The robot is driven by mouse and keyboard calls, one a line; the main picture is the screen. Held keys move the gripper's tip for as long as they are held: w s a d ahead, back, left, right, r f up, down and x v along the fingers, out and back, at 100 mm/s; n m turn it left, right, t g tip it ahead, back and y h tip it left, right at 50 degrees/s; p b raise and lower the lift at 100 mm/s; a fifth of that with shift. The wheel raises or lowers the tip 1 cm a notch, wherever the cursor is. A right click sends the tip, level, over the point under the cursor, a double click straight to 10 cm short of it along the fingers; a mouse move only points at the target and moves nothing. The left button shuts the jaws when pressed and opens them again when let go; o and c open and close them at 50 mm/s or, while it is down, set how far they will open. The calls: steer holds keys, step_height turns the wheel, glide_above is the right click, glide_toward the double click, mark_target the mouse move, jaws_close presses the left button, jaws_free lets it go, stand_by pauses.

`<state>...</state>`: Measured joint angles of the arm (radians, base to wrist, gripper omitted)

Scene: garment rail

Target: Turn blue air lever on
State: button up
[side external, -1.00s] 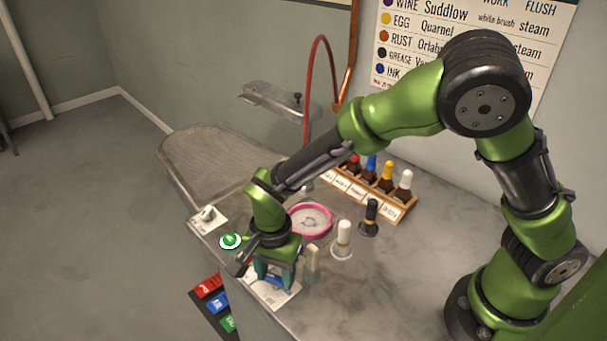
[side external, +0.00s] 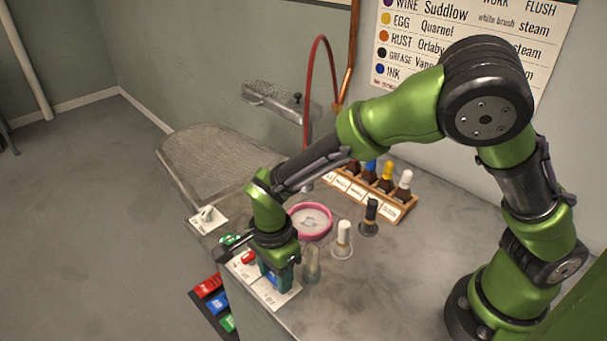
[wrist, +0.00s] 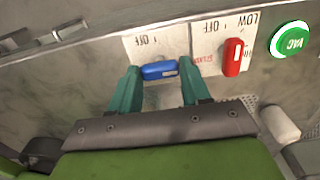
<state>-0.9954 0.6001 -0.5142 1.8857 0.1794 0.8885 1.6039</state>
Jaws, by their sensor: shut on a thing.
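The blue air lever (wrist: 159,71) lies crosswise on a white plate (wrist: 150,43) marked I and OFF in the wrist view. My gripper (wrist: 158,80) has its two teal fingers on either side of the lever, shut on its two ends. In the side external view my gripper (side external: 276,280) points down over the plate at the counter's front edge. The lever is mostly hidden there by the fingers.
A red lever (wrist: 233,57) and a green VAC button (wrist: 290,40) sit just right of the blue lever in the wrist view. A white-topped brush (side external: 343,238), a black one (side external: 370,215), a pink-rimmed dish (side external: 329,228) and a bottle rack (side external: 399,207) stand on the counter.

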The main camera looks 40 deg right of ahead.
steer(key=o, duration=1.1)
steer(key=shift+c, duration=0.2)
step_height(320, 180, up, 17)
steer(key=shift+f, duration=0.1)
